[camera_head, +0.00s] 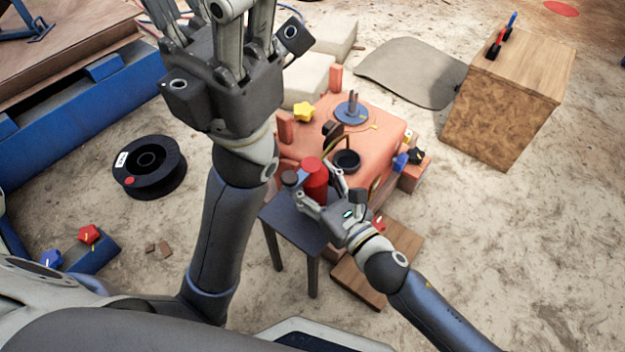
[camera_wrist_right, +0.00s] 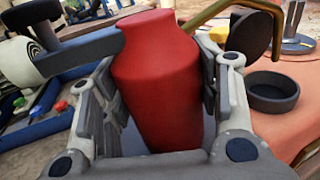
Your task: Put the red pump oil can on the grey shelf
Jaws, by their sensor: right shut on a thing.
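The red pump oil can (camera_head: 314,178) is between the fingers of my right gripper (camera_head: 325,204), which is shut on it. In the right wrist view the red can (camera_wrist_right: 165,80) fills the space between the fingers (camera_wrist_right: 160,105) and looks tilted. A brass tube (camera_wrist_right: 235,8) curves off beside its top. The can appears at the far edge of a small dark grey table (camera_head: 290,222), seemingly the grey shelf. Its base is hidden, so I cannot tell whether it touches. My left gripper (camera_head: 242,20) is raised in front of the camera, with its fingertips cut off.
An orange machine (camera_head: 380,125) with a black cup (camera_head: 346,161) and yellow star knob (camera_head: 304,111) stands just beyond the can. A dark bar (camera_wrist_right: 80,52) crosses beside the can. A wooden box (camera_head: 510,95) stands right; a black reel (camera_head: 143,167) lies left. A wooden board (camera_head: 355,275) lies below.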

